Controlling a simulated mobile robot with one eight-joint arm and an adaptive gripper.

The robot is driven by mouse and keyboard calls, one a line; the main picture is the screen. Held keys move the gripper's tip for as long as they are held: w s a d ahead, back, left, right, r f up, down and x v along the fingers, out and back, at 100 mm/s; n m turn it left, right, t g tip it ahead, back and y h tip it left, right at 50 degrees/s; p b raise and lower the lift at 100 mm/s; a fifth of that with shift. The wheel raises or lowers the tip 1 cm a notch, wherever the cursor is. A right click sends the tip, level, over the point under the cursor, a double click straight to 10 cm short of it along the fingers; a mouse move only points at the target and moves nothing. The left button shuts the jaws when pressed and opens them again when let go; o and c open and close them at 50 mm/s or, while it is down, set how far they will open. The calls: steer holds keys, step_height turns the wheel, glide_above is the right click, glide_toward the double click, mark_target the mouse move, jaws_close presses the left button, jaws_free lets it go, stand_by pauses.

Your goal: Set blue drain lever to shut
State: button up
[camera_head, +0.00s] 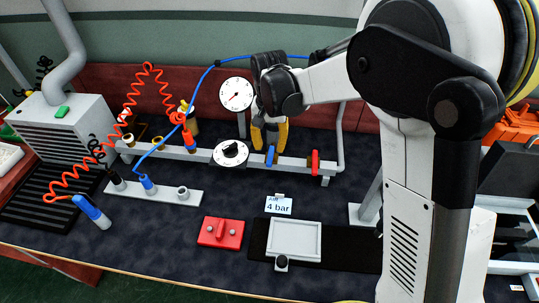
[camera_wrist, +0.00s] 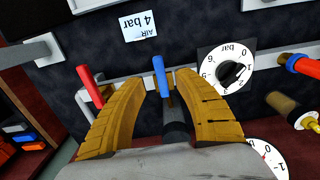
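The blue drain lever (camera_head: 270,156) is a small upright handle on the grey pipe rail, right of the regulator dial. It also shows in the wrist view (camera_wrist: 161,74), pointing across the rail. My gripper (camera_head: 269,142) has yellow fingers pointing down at the rail. In the wrist view the fingers are apart, one on each side of the blue lever, with gaps between. The gripper is open and holds nothing. I cannot tell whether a finger touches the lever. A red lever (camera_head: 315,161) stands farther right on the rail; in the wrist view it (camera_wrist: 90,86) is just outside the left finger.
The black regulator knob on its white dial (camera_head: 230,153) sits close left of the gripper. A round gauge (camera_head: 237,94) stands behind it. An "AIR 4 bar" card (camera_head: 279,205), a red block (camera_head: 221,232) and a grey tray (camera_head: 269,240) lie in front. Coiled red hose (camera_head: 131,96) hangs left.

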mark_target(270, 159)
step_height(270, 159, up, 6)
stand_by(0.6)
steer(key=s+d+r+n+t, duration=0.1)
steer(key=s+d+r+t, duration=0.3)
steer(key=s+d+r, duration=0.55)
steer(key=s+d+f+t, duration=0.1)
steer(key=s+d, duration=0.2)
steer(key=s, duration=0.2)
steer(key=s+d+f+n+t, duration=0.1)
steer(key=s+d+t, duration=0.1)
steer(key=s, duration=0.4)
steer(key=shift+s+d+f, duration=0.25)
steer(key=shift+d+f, duration=0.05)
steer(key=shift+d, duration=0.15)
steer(key=shift+a, duration=0.15)
stand_by(1.0)
